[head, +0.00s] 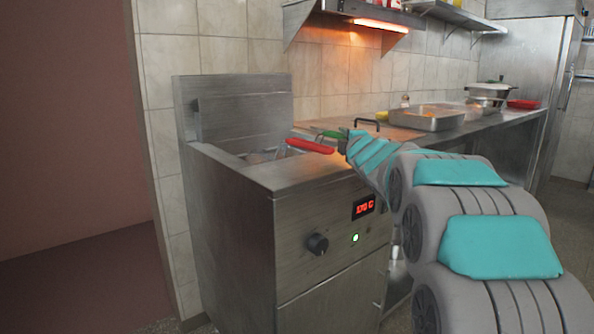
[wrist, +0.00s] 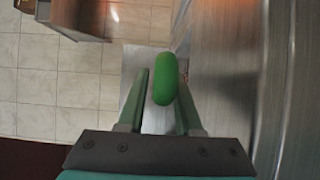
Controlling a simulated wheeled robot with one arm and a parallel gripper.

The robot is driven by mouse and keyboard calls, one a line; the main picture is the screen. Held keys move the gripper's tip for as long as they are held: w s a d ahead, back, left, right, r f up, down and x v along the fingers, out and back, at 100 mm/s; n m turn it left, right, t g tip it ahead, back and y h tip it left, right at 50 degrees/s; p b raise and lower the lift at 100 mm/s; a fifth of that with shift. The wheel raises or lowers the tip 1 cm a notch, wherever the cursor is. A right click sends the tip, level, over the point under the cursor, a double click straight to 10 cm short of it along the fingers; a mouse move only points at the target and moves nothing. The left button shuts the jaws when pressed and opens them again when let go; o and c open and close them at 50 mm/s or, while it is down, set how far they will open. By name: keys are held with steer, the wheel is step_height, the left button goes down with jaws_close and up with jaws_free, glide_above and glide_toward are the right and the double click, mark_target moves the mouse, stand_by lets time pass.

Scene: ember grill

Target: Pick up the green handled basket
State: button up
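The green handle (head: 329,133) of a basket sticks out of the fryer just behind a red handle. In the wrist view the green handle (wrist: 164,80) stands between the two fingers of my gripper (wrist: 163,75), with a gap showing on its left side. My gripper (head: 345,137) is open, its tips close by the handle's end in the head view. I cannot tell whether a finger touches the handle. The green handle's basket is hidden inside the fryer.
The red handle (head: 310,146) lies close in front of the green one. The steel fryer (head: 235,215) has a raised back panel and a lit display. A counter to the right holds a metal tray (head: 427,118), a pot (head: 490,91) and a red dish (head: 524,104).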

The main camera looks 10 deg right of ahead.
jaws_close()
stand_by(1.0)
